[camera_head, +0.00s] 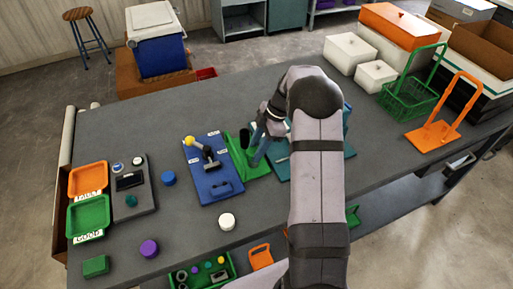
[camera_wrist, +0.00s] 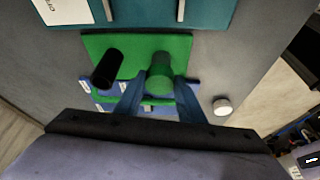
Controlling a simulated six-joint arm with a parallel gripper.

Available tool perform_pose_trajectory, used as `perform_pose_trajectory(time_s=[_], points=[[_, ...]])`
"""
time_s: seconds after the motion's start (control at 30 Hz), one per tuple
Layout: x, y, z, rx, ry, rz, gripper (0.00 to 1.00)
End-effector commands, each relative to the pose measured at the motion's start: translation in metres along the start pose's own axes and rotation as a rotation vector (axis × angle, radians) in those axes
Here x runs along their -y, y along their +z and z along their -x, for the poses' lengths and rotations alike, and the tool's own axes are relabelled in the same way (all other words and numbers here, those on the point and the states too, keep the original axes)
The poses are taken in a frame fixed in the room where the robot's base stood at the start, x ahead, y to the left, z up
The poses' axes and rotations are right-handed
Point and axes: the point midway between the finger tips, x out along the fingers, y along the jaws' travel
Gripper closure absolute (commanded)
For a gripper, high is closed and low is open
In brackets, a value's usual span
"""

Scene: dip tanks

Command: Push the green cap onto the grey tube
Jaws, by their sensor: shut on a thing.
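My gripper (camera_wrist: 160,82) is shut on a green cylinder that looks like the green cap (camera_wrist: 159,68), seen between its two blue fingers in the wrist view. The cap is over a green fixture plate (camera_wrist: 205,52). A black cylinder (camera_wrist: 106,68) stands on the same plate, to the left of the cap and apart from it. In the head view my gripper (camera_head: 259,146) is at the green fixture (camera_head: 250,167), and my arm hides part of it. I cannot make out the grey tube, nor tell whether the cap touches it.
A white cap (camera_head: 227,221), blue cap (camera_head: 168,178) and purple cap (camera_head: 149,248) stand on the grey table. Orange and green trays (camera_head: 88,213) lie at left.

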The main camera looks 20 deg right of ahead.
Motion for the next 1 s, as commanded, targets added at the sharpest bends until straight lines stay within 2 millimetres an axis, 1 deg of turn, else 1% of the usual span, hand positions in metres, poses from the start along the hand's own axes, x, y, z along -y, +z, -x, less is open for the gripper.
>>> perform_pose_trajectory(time_s=[0.2, 0.4, 0.43, 0.5, 0.7, 0.73, 0.8, 1.0], points=[[-0.0001, 0.0017, -0.0040, 0.000, 0.000, 0.000, 0.86], [0.0000, 0.0012, -0.0029, 0.000, 0.000, 0.000, 0.86], [0.0000, 0.0012, -0.0029, 0.000, 0.000, 0.000, 0.57], [-0.0001, 0.0012, -0.0029, 0.000, 0.000, 0.000, 0.43], [0.0000, 0.0012, -0.0028, 0.000, 0.000, 0.000, 0.43], [0.0000, 0.0012, -0.0029, 0.000, 0.000, 0.000, 0.38], [0.0000, 0.0012, -0.0029, 0.000, 0.000, 0.000, 0.24], [0.0000, 0.0012, -0.0029, 0.000, 0.000, 0.000, 0.24]])
